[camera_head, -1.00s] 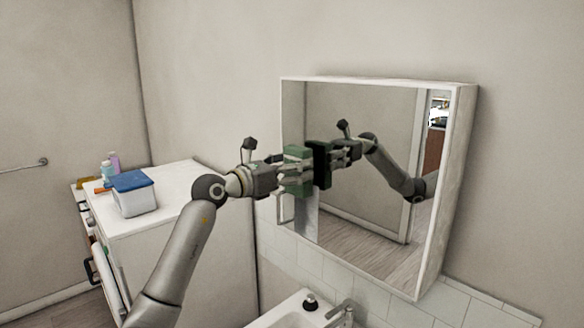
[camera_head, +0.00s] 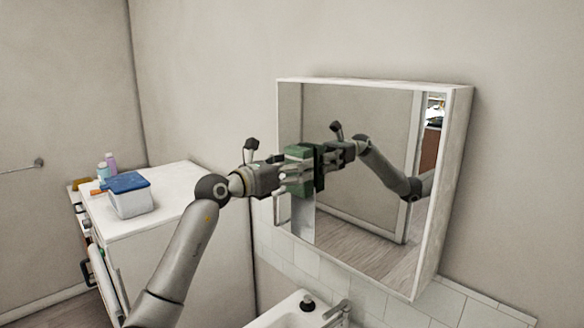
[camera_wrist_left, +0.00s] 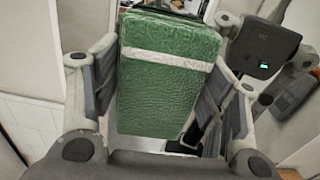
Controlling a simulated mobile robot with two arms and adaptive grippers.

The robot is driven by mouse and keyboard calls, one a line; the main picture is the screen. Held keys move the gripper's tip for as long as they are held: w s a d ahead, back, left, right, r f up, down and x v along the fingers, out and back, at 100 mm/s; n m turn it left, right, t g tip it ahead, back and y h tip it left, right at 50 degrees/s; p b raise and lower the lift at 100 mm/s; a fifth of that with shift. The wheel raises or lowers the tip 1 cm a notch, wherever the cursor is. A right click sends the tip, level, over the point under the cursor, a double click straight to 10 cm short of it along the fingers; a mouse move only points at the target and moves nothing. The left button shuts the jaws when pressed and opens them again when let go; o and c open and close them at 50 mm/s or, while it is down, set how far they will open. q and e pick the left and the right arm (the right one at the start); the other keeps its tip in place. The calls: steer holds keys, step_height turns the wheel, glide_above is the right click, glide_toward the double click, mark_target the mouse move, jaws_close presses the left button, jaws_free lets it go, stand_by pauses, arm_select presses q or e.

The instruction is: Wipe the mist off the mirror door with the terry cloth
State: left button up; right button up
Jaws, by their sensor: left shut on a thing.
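The terry cloth (camera_head: 299,154) is a folded green pad; in the left wrist view the cloth (camera_wrist_left: 165,85) shows a white stripe across it. My left gripper (camera_head: 290,178) is shut on it, with fingers on both sides of the pad in the wrist view (camera_wrist_left: 160,100). The mirror door (camera_head: 370,215) is on the white wall cabinet. The cloth is at the door's left part, and it meets its own reflection, so it is touching the glass or very close to it. A pale patch shows low on the left of the glass; I cannot tell whether it is mist or reflection. My right gripper is out of view.
A basin (camera_head: 292,312) with a tap (camera_head: 338,312) is below the mirror. A white cabinet (camera_head: 165,205) at the left bears a blue-lidded box (camera_head: 130,195) and several bottles. A towel bar (camera_head: 25,167) is on the left wall. The wall around the mirror is bare.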

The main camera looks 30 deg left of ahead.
arm_select(q)
steer(key=shift+w+d, duration=0.1)
steer(key=shift+w, duration=0.1)
steer(key=shift+d, duration=0.1)
